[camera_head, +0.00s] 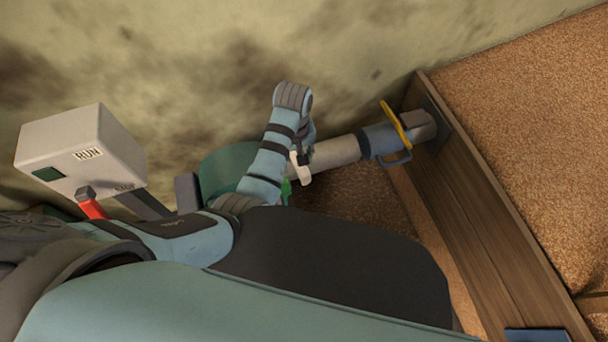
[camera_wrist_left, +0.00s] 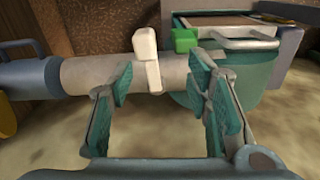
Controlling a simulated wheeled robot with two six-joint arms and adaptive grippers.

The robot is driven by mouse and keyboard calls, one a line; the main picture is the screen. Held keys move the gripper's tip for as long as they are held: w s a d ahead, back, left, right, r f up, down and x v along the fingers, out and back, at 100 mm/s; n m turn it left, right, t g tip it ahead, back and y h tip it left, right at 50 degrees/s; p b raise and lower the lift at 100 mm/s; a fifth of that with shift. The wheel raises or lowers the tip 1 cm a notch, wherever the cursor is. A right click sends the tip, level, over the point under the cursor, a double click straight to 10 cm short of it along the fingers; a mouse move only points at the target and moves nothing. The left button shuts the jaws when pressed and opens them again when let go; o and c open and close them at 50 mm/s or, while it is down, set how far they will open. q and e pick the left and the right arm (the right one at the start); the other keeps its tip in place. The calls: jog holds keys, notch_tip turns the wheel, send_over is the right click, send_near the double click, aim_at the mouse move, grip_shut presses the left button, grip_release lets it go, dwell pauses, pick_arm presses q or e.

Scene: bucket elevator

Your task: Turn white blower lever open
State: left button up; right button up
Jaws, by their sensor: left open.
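The white lever (camera_wrist_left: 147,58) stands upright across the light grey pipe (camera_wrist_left: 95,72) in the left wrist view. In the head view the white lever (camera_head: 301,167) shows just below my left wrist, against the pipe (camera_head: 335,154). I see no clear contact. In the head view my left gripper (camera_head: 307,136) is mostly hidden behind my own wrist. My right gripper is out of view.
A green block (camera_wrist_left: 185,40) sits right of the lever, beside a teal housing (camera_wrist_left: 262,70). A RUN box (camera_head: 80,150) with a red-handled lever (camera_head: 92,206) stands left.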

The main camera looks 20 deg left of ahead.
aim_at(302, 172)
pick_arm(q)
jog(key=shift+n, duration=0.3)
jog(key=f+b, duration=0.2)
jog(key=f, duration=0.1)
jog(key=f+b, duration=0.2)
jog(key=f, duration=0.1)
jog(key=d+f+b, duration=0.1)
jog(key=f+b, duration=0.1)
jog(key=f, duration=0.1)
jog(key=shift+w+d, duration=0.1)
jog(key=shift+w, duration=0.3)
jog(key=shift+f, duration=0.5)
jog(key=c, duration=0.9)
grip_shut()
